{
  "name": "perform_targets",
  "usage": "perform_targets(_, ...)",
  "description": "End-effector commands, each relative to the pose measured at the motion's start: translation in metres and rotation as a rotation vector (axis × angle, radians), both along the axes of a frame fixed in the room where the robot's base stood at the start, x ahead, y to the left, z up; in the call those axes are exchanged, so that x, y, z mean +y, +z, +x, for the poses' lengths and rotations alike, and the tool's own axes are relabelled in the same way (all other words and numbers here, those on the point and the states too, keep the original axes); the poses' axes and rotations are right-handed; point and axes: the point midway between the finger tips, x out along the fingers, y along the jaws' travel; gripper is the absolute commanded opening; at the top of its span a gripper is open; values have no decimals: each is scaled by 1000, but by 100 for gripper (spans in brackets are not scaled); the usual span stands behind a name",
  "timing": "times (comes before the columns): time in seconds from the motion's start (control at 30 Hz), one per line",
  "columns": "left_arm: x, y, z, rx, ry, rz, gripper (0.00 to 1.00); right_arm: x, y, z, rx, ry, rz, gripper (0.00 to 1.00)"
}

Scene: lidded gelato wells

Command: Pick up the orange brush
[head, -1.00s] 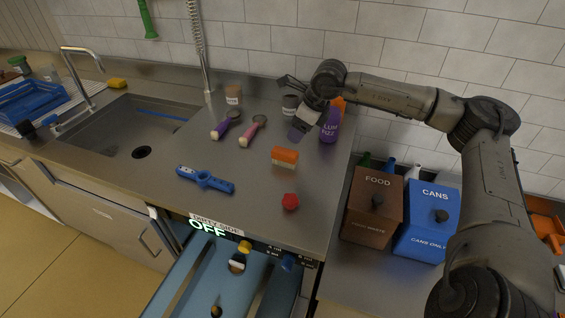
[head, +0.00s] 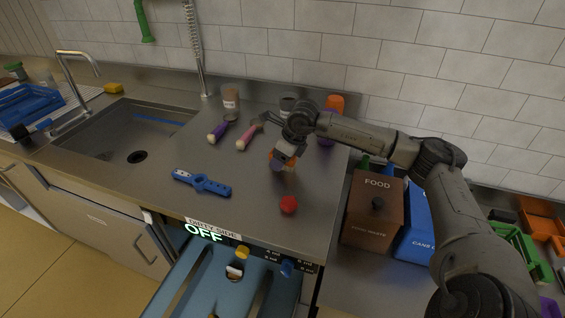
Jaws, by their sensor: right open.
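The orange brush (head: 291,163) is a small block with an orange top and a pale lower side, lying on the steel counter (head: 240,180). It is mostly hidden under my right gripper (head: 279,161), with orange showing on both sides of it. My right gripper is open and points down over the brush. I cannot tell whether its fingers touch the brush. My left gripper is not in view.
A red knob-like item (head: 289,204) and a blue tool (head: 202,183) lie nearer the counter's front. Purple (head: 218,133) and pink (head: 247,137) handled tools lie behind left. A brown food bin (head: 373,212) stands right. The sink (head: 125,135) is left.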

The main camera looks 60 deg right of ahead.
Motion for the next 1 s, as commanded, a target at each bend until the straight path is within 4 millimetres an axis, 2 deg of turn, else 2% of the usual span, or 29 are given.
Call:
perform_targets(0.1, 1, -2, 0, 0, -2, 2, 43, 0, -7, 3, -1, 0, 0, 68)
perform_targets(0.37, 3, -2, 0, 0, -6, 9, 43, 0, -8, 4, 0, 0, -1, 68)
perform_targets(0.93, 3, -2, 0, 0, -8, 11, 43, 0, -8, 3, 0, 0, -1, 15)
perform_targets(1.0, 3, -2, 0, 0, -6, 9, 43, 0, -8, 4, 0, 0, -1, 14)
